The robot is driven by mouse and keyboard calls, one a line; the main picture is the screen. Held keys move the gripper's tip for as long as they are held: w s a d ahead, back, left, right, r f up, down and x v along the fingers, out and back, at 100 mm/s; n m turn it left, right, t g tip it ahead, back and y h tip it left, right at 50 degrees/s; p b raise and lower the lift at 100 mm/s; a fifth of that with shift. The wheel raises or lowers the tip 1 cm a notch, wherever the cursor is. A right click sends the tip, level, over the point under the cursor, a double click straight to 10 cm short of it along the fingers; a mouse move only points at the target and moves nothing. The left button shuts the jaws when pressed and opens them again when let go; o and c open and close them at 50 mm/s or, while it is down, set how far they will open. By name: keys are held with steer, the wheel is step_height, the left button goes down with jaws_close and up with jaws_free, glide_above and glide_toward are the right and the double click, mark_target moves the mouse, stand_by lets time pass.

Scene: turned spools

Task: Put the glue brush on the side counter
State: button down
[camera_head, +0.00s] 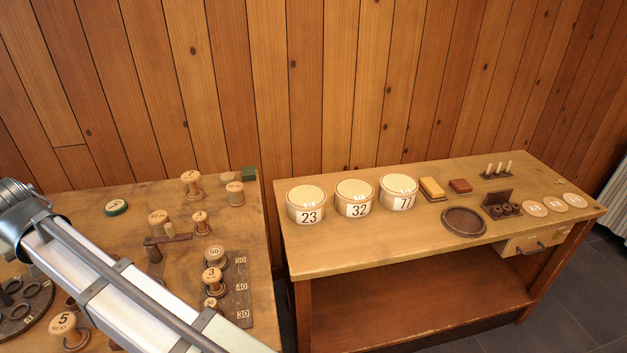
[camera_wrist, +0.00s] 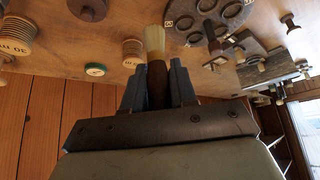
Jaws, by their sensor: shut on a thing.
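The glue brush (camera_wrist: 155,42) shows in the wrist view, with a pale bristle end and a brown handle. My gripper (camera_wrist: 160,80) is shut on its handle, with one dark finger on each side. The bristle end points away from my gripper. The lower part of the handle is hidden between the fingers. The side counter (camera_head: 345,244) is the wooden table at the right in the head view. My gripper and the brush do not show in the head view.
The counter bears three numbered canisters (camera_head: 354,198), a round dark tray (camera_head: 464,222), a yellow block (camera_head: 431,188) and several pale discs (camera_head: 553,204). Its front left top is bare. Several spools (camera_head: 213,281) stand on the left workbench (camera_head: 115,238). A gap separates the tables.

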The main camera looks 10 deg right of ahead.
step_height(320, 180, up, 2)
steer(key=shift+r, duration=0.2)
steer(key=w+d+m+t+h, duration=0.1)
steer(key=w+d+m, duration=0.3)
steer(key=d, duration=0.5)
steer(key=w+d+m+h, duration=0.2)
steer(key=w+d, duration=0.4)
steer(key=d, duration=0.4)
steer(key=w+d+m+t+h, duration=0.1)
steer(key=w+d+m, duration=0.2)
steer(key=w+d, duration=0.45)
steer(key=d+m+g+h, duration=0.2)
steer(key=d+m+h, duration=0.5)
steer(key=d, duration=2.5)
step_height(320, 180, down, 12)
steer(key=m+y, duration=0.1)
steer(key=m, duration=0.1)
steer(key=shift+w+d+r+y, duration=0.15)
steer(key=shift+w+d+y, duration=0.1)
steer(key=shift+y, duration=0.15)
steer(key=shift+f, duration=4.95)
